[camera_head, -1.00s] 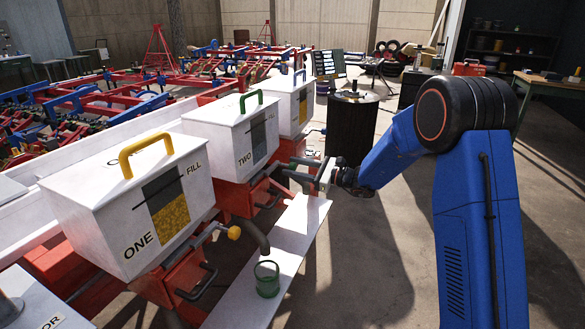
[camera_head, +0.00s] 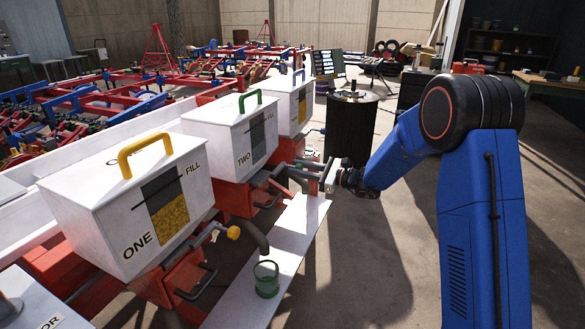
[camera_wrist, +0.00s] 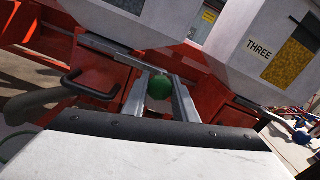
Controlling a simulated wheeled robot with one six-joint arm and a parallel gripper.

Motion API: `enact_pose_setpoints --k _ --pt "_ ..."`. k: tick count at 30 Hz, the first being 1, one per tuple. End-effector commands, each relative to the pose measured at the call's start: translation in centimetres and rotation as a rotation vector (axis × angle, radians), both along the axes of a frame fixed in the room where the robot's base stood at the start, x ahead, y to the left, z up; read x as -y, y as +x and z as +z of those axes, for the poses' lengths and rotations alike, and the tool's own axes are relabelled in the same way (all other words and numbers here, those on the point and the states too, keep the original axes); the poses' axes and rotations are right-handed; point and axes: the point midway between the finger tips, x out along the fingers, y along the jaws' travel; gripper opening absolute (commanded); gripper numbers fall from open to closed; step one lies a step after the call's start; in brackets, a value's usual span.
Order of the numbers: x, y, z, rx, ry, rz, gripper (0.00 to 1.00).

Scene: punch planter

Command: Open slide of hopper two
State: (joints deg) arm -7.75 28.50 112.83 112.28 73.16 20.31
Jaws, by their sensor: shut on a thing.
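Hopper two (camera_head: 232,142) is a white box with a green handle (camera_head: 250,101) and the word TWO on its front. Its red lower housing (camera_head: 237,198) has a dark bar handle. My gripper (camera_head: 300,172) is at the right side of this housing. In the wrist view, a round green knob (camera_wrist: 160,88) sits between the two grey fingers, and my gripper (camera_wrist: 160,82) is shut on it. A grey bar (camera_wrist: 105,46) runs along the housing toward the knob. The slide plate itself is hidden, so its opening cannot be seen.
Hopper one (camera_head: 125,205) has a yellow handle and a yellow knob (camera_head: 233,232). Hopper three (camera_head: 295,105) stands behind hopper two. A green cup (camera_head: 266,279) stands on the white board (camera_head: 285,240) below. A black drum (camera_head: 350,125) stands behind my gripper. Open floor lies at right.

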Motion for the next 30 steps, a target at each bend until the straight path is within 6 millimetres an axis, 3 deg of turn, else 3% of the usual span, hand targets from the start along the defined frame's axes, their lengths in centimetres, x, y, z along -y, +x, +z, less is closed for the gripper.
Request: enact_pose_setpoints --k 4,13,14,16,25,30 --pt "2.3 -0.7 0.0 0.0 0.0 -0.003 0.0" --pt "2.6 -1.0 0.0 -0.001 0.0 -0.001 0.0" --pt "2.6 -1.0 -0.1 -0.001 0.0 -0.001 0.3" --pt "2.7 -1.0 -0.1 -0.001 0.0 -0.001 0.44" --pt "2.6 -0.9 0.0 0.0 -0.001 -0.001 0.44" --pt "3.9 -1.3 0.0 0.0 -0.001 -0.002 0.44"
